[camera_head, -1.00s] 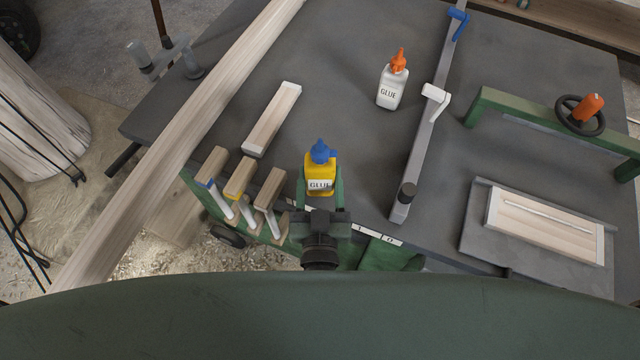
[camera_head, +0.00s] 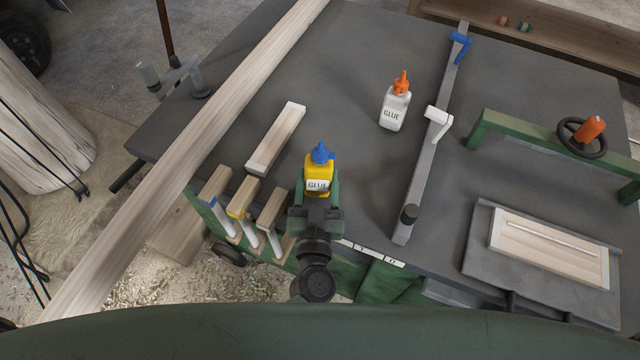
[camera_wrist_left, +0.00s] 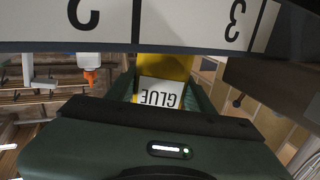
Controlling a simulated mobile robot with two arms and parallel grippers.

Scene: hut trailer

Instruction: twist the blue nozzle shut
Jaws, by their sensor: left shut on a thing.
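The blue nozzle (camera_head: 320,153) tops a yellow glue bottle (camera_head: 318,173), which is upright near the workbench's front edge. My left gripper (camera_head: 318,188) is shut on the bottle's body, one finger on each side, below the nozzle. The left wrist view shows the bottle's white label (camera_wrist_left: 160,93) upside down between the fingers. The nozzle is out of sight there, and the bottle's base is hidden, so I cannot tell whether it touches the bench. My right gripper is not in view.
A white glue bottle with an orange nozzle (camera_head: 395,104) stands behind to the right, beside a bar clamp (camera_head: 425,150). The bench behind the yellow bottle is clear.

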